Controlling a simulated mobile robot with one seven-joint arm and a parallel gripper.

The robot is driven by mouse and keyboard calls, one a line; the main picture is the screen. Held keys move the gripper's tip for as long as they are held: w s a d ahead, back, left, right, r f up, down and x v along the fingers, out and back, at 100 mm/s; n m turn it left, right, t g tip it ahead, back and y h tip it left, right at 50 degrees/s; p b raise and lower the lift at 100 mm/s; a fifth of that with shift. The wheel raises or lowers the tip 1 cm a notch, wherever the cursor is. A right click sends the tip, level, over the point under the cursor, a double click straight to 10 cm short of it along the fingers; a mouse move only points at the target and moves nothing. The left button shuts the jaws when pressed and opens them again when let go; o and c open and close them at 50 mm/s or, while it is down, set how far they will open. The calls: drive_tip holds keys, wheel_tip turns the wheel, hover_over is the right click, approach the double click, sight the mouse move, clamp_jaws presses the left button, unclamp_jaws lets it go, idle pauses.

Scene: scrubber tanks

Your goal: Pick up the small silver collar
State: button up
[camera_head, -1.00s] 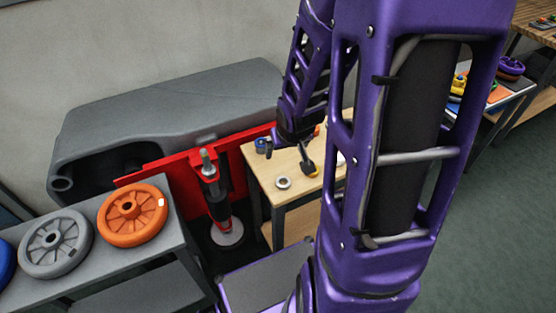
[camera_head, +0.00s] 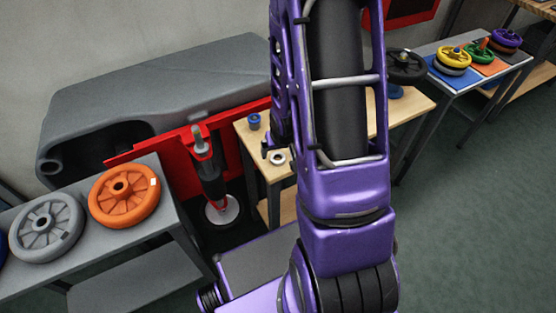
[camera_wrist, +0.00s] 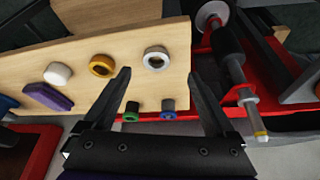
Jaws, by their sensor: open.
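The small silver collar (camera_head: 277,158), a pale ring with a dark hole, lies on the light wooden table near its front left edge. In the wrist view the silver collar (camera_wrist: 155,67) appears between the fingertips, with some gap on both sides. My gripper (camera_wrist: 159,60) is open and empty, its two black fingers spread. How high it is above the table is hard to tell. In the head view my purple arm hides most of the gripper; a dark finger shows just left of the collar.
In the wrist view a gold ring (camera_wrist: 101,65), a white ring (camera_wrist: 58,73) and a purple block (camera_wrist: 48,97) lie left of the silver collar. Green (camera_wrist: 131,112) and blue (camera_wrist: 167,108) pieces stand nearby. A red-and-black upright tool (camera_head: 211,175) stands beside the table.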

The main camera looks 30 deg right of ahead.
sight(278, 160)
drive_tip(key=shift+d+x, duration=0.15)
drive_tip(key=shift+x, duration=1.4)
drive_tip(key=shift+d+x, duration=0.15)
drive_tip(key=shift+x, duration=1.4)
clamp_jaws()
drive_tip(key=shift+r, duration=0.1)
